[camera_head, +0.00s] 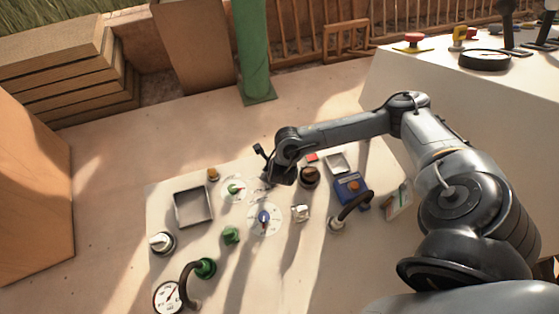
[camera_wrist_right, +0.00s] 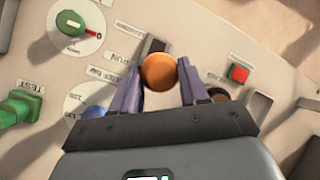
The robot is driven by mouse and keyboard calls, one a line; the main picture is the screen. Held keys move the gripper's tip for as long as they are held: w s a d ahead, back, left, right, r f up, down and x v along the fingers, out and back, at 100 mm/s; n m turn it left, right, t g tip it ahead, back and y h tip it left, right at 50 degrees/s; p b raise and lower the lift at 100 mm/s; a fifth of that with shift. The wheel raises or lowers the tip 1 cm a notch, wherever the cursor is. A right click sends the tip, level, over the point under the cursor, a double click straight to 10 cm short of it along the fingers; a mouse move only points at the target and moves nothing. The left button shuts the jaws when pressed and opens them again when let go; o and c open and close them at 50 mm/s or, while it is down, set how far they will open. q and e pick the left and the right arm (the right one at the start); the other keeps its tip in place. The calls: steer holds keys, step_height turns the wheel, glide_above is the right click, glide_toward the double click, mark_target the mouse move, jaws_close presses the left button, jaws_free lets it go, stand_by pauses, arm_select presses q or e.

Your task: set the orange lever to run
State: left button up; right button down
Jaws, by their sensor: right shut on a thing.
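The orange lever shows in the right wrist view as a round orange knob (camera_wrist_right: 158,72) in front of a dark slot in the panel. A label reading RUN (camera_wrist_right: 118,58) lies to the left of the slot, with other small labels near it. My right gripper (camera_wrist_right: 160,88) is shut on the lever, one finger on each side of the knob. In the head view my right gripper (camera_head: 266,178) is over the back part of the panel, and the lever is hidden there. My left gripper is not in view.
Close by are a green-knob dial (camera_wrist_right: 72,22), a blue-knob dial (camera_head: 264,217) and a red button (camera_wrist_right: 238,73). The panel also carries an empty tray (camera_head: 177,208), a white knob (camera_head: 300,213), a blue box (camera_head: 343,189) and a gauge (camera_head: 168,297).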

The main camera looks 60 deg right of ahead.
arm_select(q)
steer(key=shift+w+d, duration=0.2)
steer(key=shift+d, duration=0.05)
arm_select(e)
steer(key=s+a, duration=0.1)
steer(key=s+a+f, duration=0.1)
steer(key=shift+s+f, duration=0.15)
steer(key=shift+s, duration=0.15)
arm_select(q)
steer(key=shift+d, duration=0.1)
arm_select(e)
steer(key=shift+f, duration=0.1)
steer(key=c, duration=0.9)
jaws_free()
steer(key=o, duration=0.3)
steer(key=shift+s+a, duration=0.1)
steer(key=shift+a, duration=0.05)
arm_select(q)
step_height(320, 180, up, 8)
steer(key=p, duration=0.7)
steer(key=shift+p, duration=0.4)
arm_select(e)
steer(key=shift+v, duration=5.35)
